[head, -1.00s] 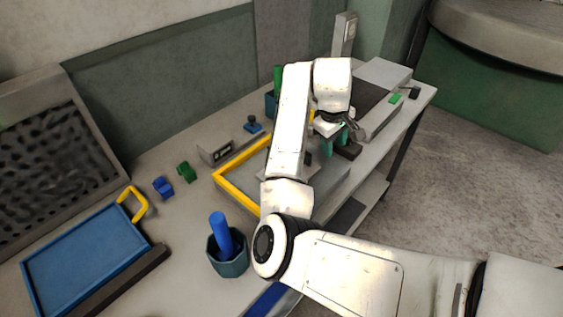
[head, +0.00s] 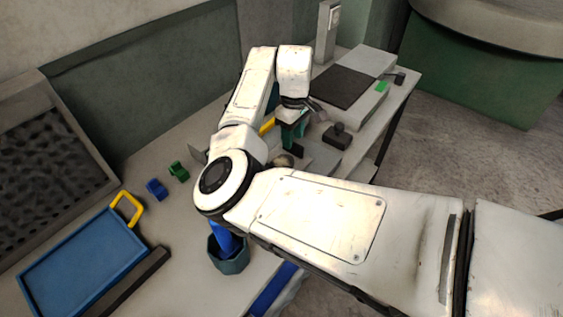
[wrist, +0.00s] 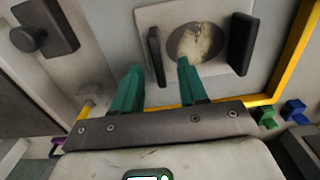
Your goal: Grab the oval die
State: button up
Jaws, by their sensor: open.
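My gripper (head: 292,135) has two teal fingers and is open and empty over the workbench. In the wrist view my gripper (wrist: 160,67) shows its fingers spread apart, with nothing between them. An oval, worn metal-coloured piece (wrist: 197,42), which looks like the oval die, lies on a pale square plate (wrist: 150,14) between two dark upright blocks. The right fingertip overlaps its lower edge in the picture; I cannot tell whether they touch. In the head view a small brownish rounded piece (head: 283,161) shows just below the gripper, partly hidden by my arm.
A dark block with a knob (head: 337,137) stands to the gripper's right. A yellow edging (wrist: 298,55) borders the plate's area. A teal cup (head: 229,258), a blue tray (head: 85,262), a green block (head: 178,171) and a blue block (head: 156,189) are nearer or left.

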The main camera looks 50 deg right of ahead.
aim_at(293, 153)
jog(key=shift+d+f+p, duration=0.1)
jog(key=shift+f+p, duration=0.35)
jog(key=shift+f, duration=1.9)
jog(key=shift+s, duration=0.1)
jog(key=shift+c, duration=0.4)
grip_shut()
